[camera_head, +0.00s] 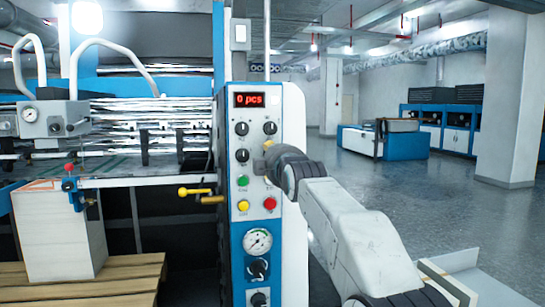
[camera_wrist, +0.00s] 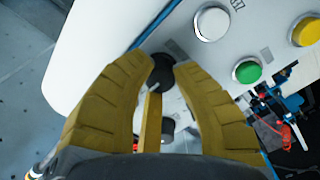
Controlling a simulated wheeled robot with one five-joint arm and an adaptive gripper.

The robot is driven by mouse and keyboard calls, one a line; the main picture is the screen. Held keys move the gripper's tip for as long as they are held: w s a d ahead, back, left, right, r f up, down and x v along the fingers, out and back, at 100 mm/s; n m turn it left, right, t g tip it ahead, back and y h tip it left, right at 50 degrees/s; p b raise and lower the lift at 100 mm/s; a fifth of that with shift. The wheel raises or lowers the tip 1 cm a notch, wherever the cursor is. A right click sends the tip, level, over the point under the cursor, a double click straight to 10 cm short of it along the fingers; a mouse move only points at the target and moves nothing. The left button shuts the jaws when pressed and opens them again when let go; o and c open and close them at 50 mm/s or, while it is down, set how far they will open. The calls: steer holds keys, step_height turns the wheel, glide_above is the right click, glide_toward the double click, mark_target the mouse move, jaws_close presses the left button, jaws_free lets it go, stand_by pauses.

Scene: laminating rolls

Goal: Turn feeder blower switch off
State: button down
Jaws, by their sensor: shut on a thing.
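The control panel (camera_head: 256,224) is a white and blue column with several black rotary knobs. My gripper (camera_head: 267,146) is at the right-hand knob of the second row and hides it in the head view. In the wrist view my gripper (camera_wrist: 163,90) has its yellow fingers around a black knob (camera_wrist: 161,70), shut on it. The knob's pointer angle and its label cannot be read. Free knobs show at the upper left (camera_head: 241,128), upper right (camera_head: 270,128) and second-row left (camera_head: 242,155).
Close to the held knob are a white button (camera_wrist: 212,23), a green button (camera_wrist: 247,70) and a yellow button (camera_wrist: 305,31). A red button (camera_head: 269,204) and a gauge (camera_head: 257,241) sit lower. A yellow handle (camera_head: 196,192) sticks out left. Floor (camera_head: 400,190) is clear at right.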

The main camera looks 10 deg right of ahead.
steer(key=shift+f, duration=0.1)
stand_by(0.4)
steer(key=c, duration=0.9)
jaws_free()
steer(key=shift+c, duration=0.2)
steer(key=s, duration=1.2)
